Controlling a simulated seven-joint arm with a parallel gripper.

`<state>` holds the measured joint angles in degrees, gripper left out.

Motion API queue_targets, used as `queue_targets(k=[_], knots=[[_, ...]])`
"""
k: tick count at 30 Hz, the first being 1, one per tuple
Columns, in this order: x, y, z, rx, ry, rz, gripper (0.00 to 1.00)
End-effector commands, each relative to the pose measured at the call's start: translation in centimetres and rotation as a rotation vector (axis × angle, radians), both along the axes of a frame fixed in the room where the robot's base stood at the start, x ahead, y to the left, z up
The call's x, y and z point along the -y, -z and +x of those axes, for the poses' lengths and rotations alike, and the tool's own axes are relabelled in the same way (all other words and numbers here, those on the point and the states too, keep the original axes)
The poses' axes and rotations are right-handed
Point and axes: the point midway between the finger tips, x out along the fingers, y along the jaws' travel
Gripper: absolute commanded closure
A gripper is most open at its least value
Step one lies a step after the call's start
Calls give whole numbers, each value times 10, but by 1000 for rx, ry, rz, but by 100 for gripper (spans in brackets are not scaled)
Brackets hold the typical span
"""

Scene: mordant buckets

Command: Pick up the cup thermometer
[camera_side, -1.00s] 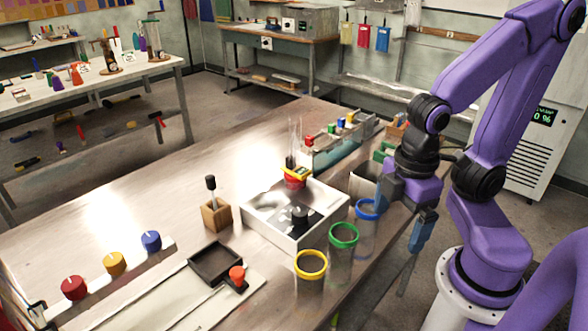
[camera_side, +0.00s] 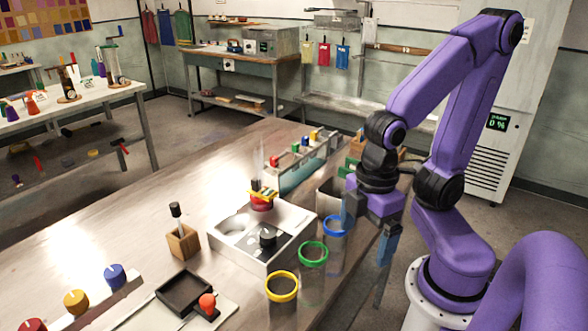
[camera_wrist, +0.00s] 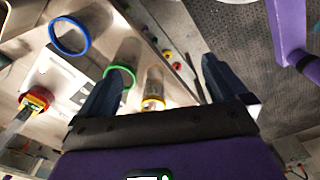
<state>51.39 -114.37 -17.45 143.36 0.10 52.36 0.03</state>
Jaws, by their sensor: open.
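I cannot tell for certain which item is the cup thermometer. A likely one is the red and yellow piece with a dark top (camera_side: 262,197) at the back of the white tray; it also shows at the left of the wrist view (camera_wrist: 36,100). My gripper (camera_side: 368,228) is open and empty, beside the blue-rimmed clear jar (camera_side: 335,226) at the table's right edge. In the wrist view the fingers (camera_wrist: 160,76) are spread, with the yellow-rimmed jar (camera_wrist: 153,103) showing between them, and the red and yellow piece lies outside them to the left.
The green-rimmed jar (camera_side: 313,254) and yellow-rimmed jar (camera_side: 282,287) line the table edge. A wooden block (camera_side: 183,243) holds a black-topped stick. A black square dish (camera_side: 184,291) sits in front.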

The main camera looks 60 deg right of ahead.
Motion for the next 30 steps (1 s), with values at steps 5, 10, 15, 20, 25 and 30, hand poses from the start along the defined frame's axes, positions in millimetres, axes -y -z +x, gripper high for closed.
queue_targets(k=[5,10,15,20,25,30], knots=[[0,0,0,0,0,0,16],[0,0,0,0,0,0,48],[0,0,0,0,0,0,48],[-4,-4,9,-1,62,0,48],[-19,-19,45,-6,327,1,48],[-29,-39,96,-13,683,0,48]])
